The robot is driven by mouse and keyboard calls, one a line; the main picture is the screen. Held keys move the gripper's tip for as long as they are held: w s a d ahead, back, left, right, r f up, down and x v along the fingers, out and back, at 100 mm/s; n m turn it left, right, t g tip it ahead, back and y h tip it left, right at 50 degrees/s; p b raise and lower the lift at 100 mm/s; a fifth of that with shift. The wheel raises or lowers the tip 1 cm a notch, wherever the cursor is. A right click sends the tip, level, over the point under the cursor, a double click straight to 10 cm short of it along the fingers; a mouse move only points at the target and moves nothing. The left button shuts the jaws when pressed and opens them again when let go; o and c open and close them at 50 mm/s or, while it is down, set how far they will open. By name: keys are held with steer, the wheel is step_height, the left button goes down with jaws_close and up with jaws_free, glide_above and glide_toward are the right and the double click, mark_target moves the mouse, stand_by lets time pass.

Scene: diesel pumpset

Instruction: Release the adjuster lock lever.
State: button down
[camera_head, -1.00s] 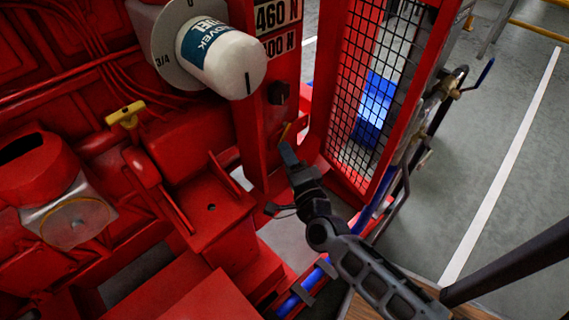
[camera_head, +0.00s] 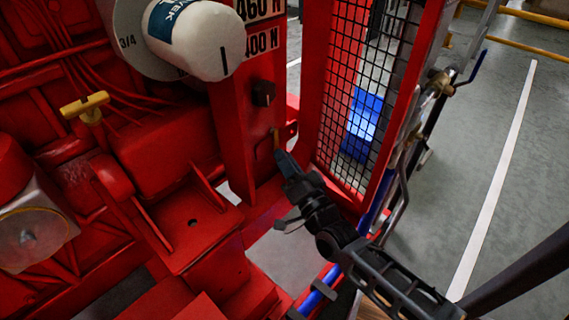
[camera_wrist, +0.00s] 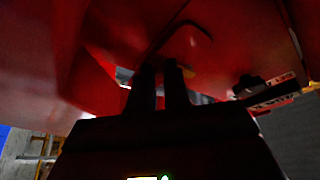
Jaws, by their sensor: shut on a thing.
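In the wrist view the two dark fingers (camera_wrist: 160,78) are close together and shut on the lever. The fingers hide most of the lever there.
A red mesh guard (camera_head: 350,100) stands close to the right of my gripper. A white cylinder (camera_head: 195,38) juts out above left. A yellow T-handle (camera_head: 85,107) is farther left. Blue pipe (camera_head: 318,292) runs below my arm. Open floor (camera_head: 470,150) lies right.

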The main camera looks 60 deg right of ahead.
steer(key=shift+s+d, duration=0.1)
steer(key=c, duration=1.1)
jaws_free()
steer(key=p+v, duration=0.1)
steer(key=v, duration=0.6)
steer(key=shift+s+a, duration=0.25)
steer(key=shift+s, duration=0.05)
steer(key=shift+f, duration=0.15)
